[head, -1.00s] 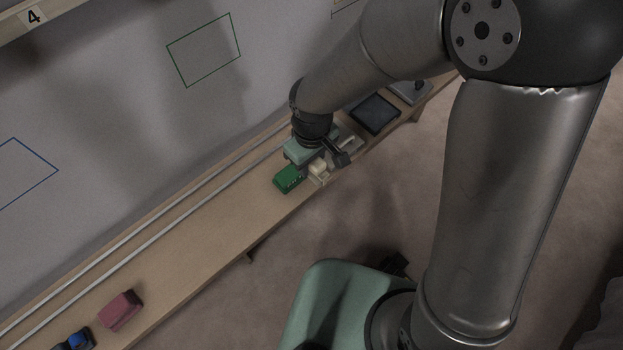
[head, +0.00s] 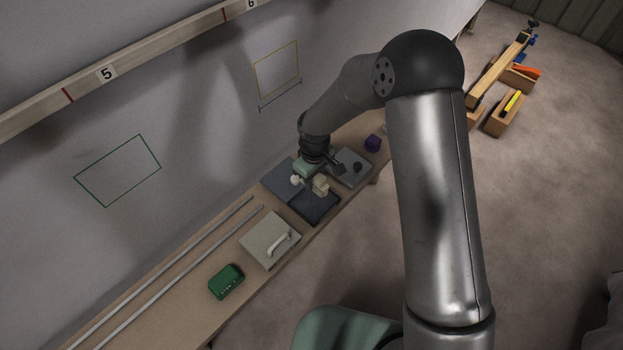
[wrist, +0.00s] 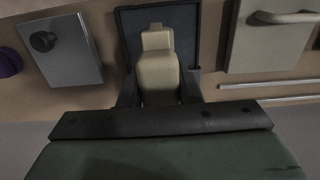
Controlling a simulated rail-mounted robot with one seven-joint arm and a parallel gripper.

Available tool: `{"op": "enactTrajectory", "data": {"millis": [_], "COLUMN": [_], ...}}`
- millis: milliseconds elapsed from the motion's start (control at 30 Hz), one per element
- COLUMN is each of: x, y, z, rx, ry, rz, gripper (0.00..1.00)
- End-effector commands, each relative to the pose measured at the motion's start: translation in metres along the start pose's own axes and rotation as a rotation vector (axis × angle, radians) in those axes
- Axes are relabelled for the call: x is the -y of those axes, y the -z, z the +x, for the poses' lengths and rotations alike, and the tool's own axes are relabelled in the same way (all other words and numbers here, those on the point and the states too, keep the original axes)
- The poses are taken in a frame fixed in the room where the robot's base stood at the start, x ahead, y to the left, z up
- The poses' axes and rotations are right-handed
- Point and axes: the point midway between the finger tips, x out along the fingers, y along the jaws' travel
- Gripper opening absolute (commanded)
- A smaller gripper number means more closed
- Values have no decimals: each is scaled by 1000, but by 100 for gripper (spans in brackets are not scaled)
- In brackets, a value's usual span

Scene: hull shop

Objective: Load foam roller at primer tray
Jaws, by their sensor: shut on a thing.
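My gripper (wrist: 160,92) is shut on a cream, stepped block-like object (wrist: 158,75), which appears to be the foam roller. Its two dark fingers stand on either side of it. In the head view the cream object (head: 321,186) hangs below my gripper, over a dark, flat, rimmed tray (head: 318,209) on the bench, which appears to be the primer tray. The tray also shows behind the object in the wrist view (wrist: 189,18). I cannot tell whether the object touches the tray. The wrist housing hides the object's near end.
A pale box with a white handle (head: 259,240) sits left of the tray, and a grey box with a black knob (head: 352,177) sits right. A green block (head: 226,281), a purple object (head: 373,143) and two long rails (head: 165,278) are also on the bench.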

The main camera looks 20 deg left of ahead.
Motion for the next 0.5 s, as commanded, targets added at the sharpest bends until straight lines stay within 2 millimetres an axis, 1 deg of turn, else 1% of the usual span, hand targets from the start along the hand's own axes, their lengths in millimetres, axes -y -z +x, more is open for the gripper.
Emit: {"op": "enactTrajectory", "data": {"millis": [167,500], "x": [0,1], "y": [0,0], "z": [13,48], "rx": [0,0], "ry": [0,1], "rz": [0,0], "gripper": [13,13]}}
